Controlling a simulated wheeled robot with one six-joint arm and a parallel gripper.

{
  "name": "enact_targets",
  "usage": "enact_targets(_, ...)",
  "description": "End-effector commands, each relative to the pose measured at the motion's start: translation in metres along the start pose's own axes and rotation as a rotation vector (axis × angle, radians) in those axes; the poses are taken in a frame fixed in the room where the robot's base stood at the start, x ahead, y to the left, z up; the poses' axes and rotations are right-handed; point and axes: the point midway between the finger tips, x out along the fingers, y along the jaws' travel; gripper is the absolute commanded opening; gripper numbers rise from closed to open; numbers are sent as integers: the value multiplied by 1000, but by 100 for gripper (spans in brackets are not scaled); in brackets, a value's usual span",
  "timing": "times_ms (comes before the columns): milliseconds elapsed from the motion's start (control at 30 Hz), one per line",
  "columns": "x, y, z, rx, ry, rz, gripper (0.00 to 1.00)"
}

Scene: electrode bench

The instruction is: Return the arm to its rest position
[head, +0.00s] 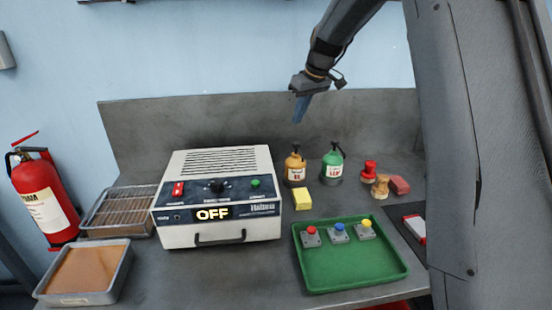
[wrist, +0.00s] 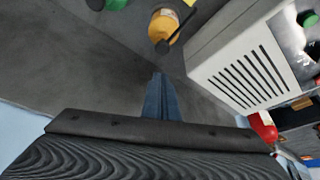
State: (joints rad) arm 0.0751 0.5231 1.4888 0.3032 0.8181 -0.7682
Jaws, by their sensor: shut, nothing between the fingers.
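My gripper (head: 300,108) hangs from my arm at the top centre of the head view, in front of the grey back panel (head: 200,118) and well above the bench. Its blue fingers are together and hold nothing. In the wrist view the gripper (wrist: 160,80) also shows with its fingers closed. An orange bottle (head: 295,170) stands on the bench below it, apart from the fingers; it shows in the wrist view too (wrist: 165,27).
A white oven reading OFF (head: 215,215) stands left of centre. A green bottle (head: 333,167), yellow block (head: 303,199), red piece (head: 370,170) and green tray (head: 350,265) with three buttons are on the right. Two trays and an extinguisher (head: 45,195) are at left.

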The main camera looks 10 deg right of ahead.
Motion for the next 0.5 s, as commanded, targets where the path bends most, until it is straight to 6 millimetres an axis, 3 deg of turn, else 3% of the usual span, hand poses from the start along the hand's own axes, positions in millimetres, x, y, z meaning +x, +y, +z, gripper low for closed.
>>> enact_targets(167, 7, -19, 36, 62, -39, 10, 0)
enact_targets(367, 21, -64, 123, 205, -118, 43, 0)
enact_targets(500, 28, -98, 192, 301, -169, 71, 0)
